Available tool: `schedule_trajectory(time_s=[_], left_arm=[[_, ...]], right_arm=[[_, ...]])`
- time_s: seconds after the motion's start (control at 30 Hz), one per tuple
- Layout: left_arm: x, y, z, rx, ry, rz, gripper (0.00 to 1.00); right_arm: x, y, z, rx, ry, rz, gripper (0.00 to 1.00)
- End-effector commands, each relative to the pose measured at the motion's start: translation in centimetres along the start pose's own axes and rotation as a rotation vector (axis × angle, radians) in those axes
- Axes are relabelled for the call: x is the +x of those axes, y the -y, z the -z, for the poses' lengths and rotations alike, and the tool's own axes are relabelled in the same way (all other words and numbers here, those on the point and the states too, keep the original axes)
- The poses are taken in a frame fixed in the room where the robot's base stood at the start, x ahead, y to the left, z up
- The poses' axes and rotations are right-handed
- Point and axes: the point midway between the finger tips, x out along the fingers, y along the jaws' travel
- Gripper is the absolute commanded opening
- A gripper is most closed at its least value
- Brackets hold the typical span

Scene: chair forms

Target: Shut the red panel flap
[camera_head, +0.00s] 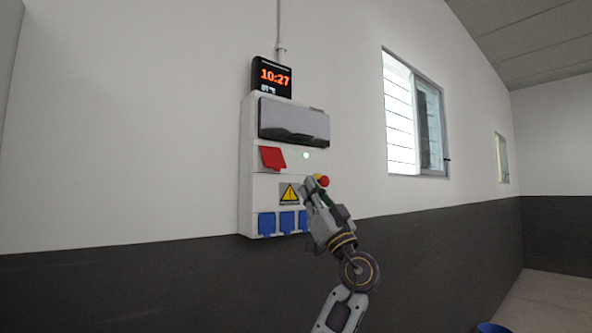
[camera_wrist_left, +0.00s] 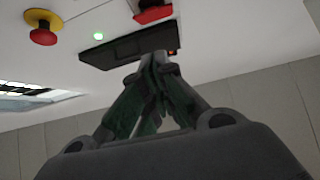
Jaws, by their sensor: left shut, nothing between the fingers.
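The red panel flap (camera_head: 272,157) is on the left of the white wall panel (camera_head: 246,142), below a dark cover. It looks tilted out from the panel face, its lower edge shifted right; how far it stands open is hard to tell. In the left wrist view the red flap (camera_wrist_left: 153,13) shows at the top edge, partly cut off. My left gripper (camera_head: 305,187) is shut and empty, below and right of the flap, in front of the panel. Its closed fingertips (camera_wrist_left: 155,58) overlap the dark cover in the left wrist view. My right gripper is not in view.
The panel also bears a dark grey cover (camera_head: 293,122), a green light (camera_head: 306,155), a red stop button (camera_head: 323,181), a yellow warning sign (camera_head: 290,194) and blue sockets (camera_head: 266,224). A clock (camera_head: 272,77) sits above. The wall to the left is bare.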

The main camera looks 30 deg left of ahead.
Motion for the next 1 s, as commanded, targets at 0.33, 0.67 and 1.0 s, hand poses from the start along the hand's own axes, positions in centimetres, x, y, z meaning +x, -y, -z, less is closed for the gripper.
schedule_trajectory(time_s=[0.33, 0.67, 1.0], left_arm=[[0.3, 0.8, 0.7, -0.010, -0.008, 0.020, 0.00], [1.2, 0.8, 0.7, -0.009, -0.008, 0.020, 0.00], [4.7, 0.8, 0.9, -0.008, -0.008, 0.020, 0.00]], right_arm=[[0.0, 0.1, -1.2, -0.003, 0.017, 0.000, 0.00], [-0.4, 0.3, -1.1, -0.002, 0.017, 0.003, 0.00], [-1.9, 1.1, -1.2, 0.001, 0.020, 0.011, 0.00]])
